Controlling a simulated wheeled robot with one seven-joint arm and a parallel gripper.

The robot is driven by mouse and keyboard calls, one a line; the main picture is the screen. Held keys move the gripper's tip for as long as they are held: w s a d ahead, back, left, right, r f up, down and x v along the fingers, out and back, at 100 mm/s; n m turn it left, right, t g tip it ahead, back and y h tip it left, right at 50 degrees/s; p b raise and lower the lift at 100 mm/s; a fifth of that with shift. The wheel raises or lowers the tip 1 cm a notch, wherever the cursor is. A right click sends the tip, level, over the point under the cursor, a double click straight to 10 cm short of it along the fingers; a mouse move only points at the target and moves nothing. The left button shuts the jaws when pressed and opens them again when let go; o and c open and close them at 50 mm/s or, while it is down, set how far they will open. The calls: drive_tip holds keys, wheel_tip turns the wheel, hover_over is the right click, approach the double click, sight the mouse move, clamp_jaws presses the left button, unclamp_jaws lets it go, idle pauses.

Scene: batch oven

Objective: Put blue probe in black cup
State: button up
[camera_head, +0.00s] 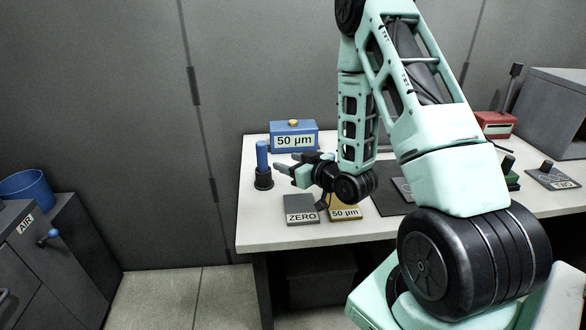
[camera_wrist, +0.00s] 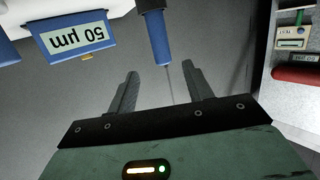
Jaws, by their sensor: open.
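The blue probe (camera_head: 262,155) stands upright in the black cup (camera_head: 263,181) near the left end of the table. My gripper (camera_head: 281,172) is open, close to the right of the probe and cup, with its fingers pointing left. In the wrist view the open gripper (camera_wrist: 160,85) shows two separate dark fingers. A blue cylindrical piece (camera_wrist: 157,38), which looks like the probe, lies beyond and between the fingertips, with a thin line running from its end. Nothing is held between the fingers.
A blue "50 µm" box (camera_head: 293,135) stands behind my gripper; it also shows in the wrist view (camera_wrist: 72,38). A grey ZERO plate (camera_head: 301,209) and a tan 50 µm plate (camera_head: 345,212) lie in front. A red box (camera_head: 494,124) stands far right. The table's left edge is near the cup.

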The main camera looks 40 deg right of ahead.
drive_tip(key=s+a+r+n+g+y, duration=0.1)
drive_tip(key=s+a+n+g, duration=0.3)
drive_tip(key=a, duration=0.7)
drive_tip(key=s+a+r+g+y, duration=0.15)
drive_tip(key=a+g, duration=0.35)
drive_tip(key=a, duration=0.6)
drive_tip(key=s+a+r+n+g+h, duration=0.1)
drive_tip(key=s+a+r+g, duration=0.1)
drive_tip(key=s, duration=0.5)
drive_tip(key=s+a+r+n+g, duration=0.1)
drive_tip(key=s+a+r+g, duration=0.1)
drive_tip(key=s, duration=0.5)
drive_tip(key=s+a+r+n+g+h, duration=0.1)
drive_tip(key=s+a, duration=0.3)
drive_tip(key=s, duration=0.4)
drive_tip(key=shift+r+g+h, duration=0.35)
drive_tip(key=shift+r+g, duration=0.25)
drive_tip(key=shift+g, duration=0.3)
